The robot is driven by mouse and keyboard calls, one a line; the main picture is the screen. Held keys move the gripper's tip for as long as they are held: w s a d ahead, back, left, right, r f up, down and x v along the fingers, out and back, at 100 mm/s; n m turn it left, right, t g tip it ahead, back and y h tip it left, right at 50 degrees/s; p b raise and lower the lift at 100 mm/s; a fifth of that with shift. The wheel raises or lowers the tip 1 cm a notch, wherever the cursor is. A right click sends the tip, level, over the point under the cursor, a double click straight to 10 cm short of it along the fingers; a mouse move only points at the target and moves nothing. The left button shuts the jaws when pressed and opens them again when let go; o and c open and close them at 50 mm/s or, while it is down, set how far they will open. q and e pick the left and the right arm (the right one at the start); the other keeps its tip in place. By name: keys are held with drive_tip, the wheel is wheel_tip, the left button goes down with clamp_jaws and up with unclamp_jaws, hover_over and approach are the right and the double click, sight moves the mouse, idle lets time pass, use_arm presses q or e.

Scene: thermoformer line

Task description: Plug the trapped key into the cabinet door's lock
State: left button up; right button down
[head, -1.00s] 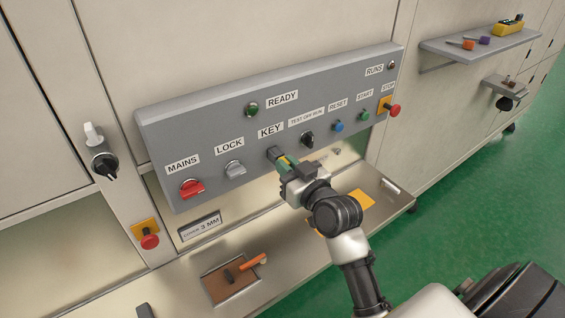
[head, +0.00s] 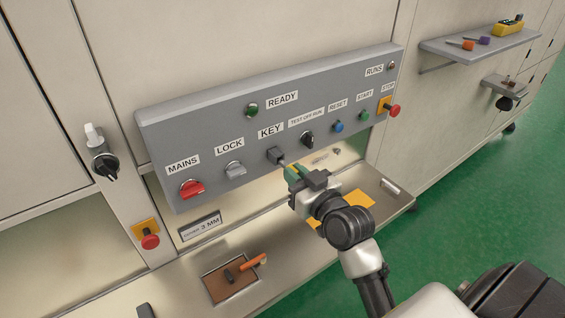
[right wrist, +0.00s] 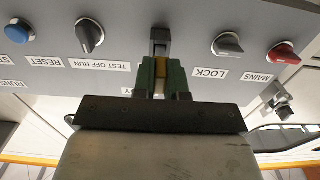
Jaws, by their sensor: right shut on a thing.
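A thin shaft shows between the key and the dark KEY socket (head: 275,155) on the grey control panel. I cannot tell whether its tip is clear of the socket. In the right wrist view, the key (right wrist: 160,82) sits between the fingers, in line with the socket (right wrist: 160,42). A grey fixture with a dark knob (head: 505,103) is on the cabinet at the right; I cannot tell whether it is the door's lock. My left gripper is not in view.
The control panel (head: 222,120) carries a red MAINS switch (head: 191,188), a LOCK switch (head: 235,170) and several buttons. A metal ledge (head: 300,252) runs below it. A shelf (head: 470,50) with small coloured items juts out at upper right. Green floor lies open at right.

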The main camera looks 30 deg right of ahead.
drive_tip(key=shift+s+d, duration=0.1)
drive_tip(key=shift+s, duration=1.4)
